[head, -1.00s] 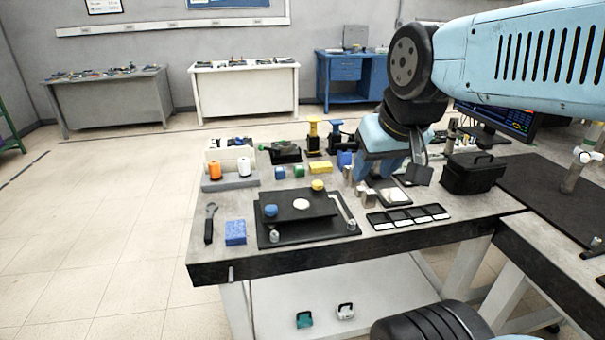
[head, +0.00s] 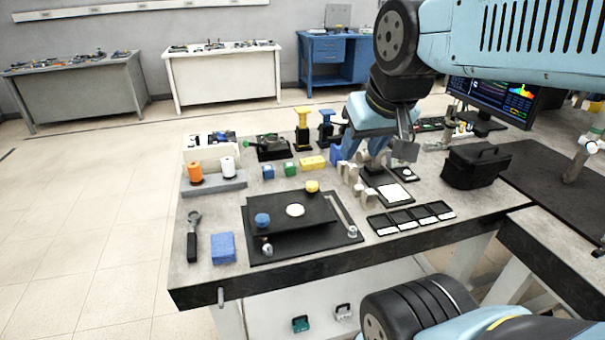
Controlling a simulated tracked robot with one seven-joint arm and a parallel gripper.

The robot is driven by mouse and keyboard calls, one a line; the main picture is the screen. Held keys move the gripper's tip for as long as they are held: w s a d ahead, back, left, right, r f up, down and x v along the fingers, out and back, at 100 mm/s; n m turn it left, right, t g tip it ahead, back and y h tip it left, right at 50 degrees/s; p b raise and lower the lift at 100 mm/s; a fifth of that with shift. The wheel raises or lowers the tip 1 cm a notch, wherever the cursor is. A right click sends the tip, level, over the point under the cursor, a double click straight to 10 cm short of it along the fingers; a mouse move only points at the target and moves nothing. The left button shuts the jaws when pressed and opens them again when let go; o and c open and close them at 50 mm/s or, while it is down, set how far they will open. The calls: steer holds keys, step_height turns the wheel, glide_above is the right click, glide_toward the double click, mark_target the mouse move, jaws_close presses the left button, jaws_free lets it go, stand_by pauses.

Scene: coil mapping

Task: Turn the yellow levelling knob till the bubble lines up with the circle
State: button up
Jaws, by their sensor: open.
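The yellow levelling knob (head: 312,186) sits at the back edge of a raised dark plate (head: 318,210). A blue knob (head: 262,220) is at the plate's left side. A round white spot (head: 295,210) lies in the middle of the plate; I cannot make out a bubble or circle in it. My gripper (head: 358,186) is open, pointing down to the right of the plate and apart from the yellow knob. Its grey fingers appear empty and hide a little of the table behind them.
A black frame row (head: 412,218) and a black case (head: 475,166) stand to the right. Small coloured blocks (head: 290,168) lie behind the plate. An orange spool (head: 195,174), a wrench (head: 193,235) and a blue sponge-like block (head: 223,247) are at left.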

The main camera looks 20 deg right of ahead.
steer(key=shift+o, duration=1.4)
steer(key=shift+w, duration=0.15)
steer(key=shift+o, duration=0.7)
steer(key=shift+w+r, duration=0.1)
steer(key=shift+w, duration=0.3)
steer(key=n+g, duration=0.6)
steer(key=n, duration=0.6)
glide_above(313, 184)
step_height(313, 184, down, 13)
step_height(313, 184, down, 14)
steer(key=shift+r, duration=0.1)
steer(key=c, duration=1.1)
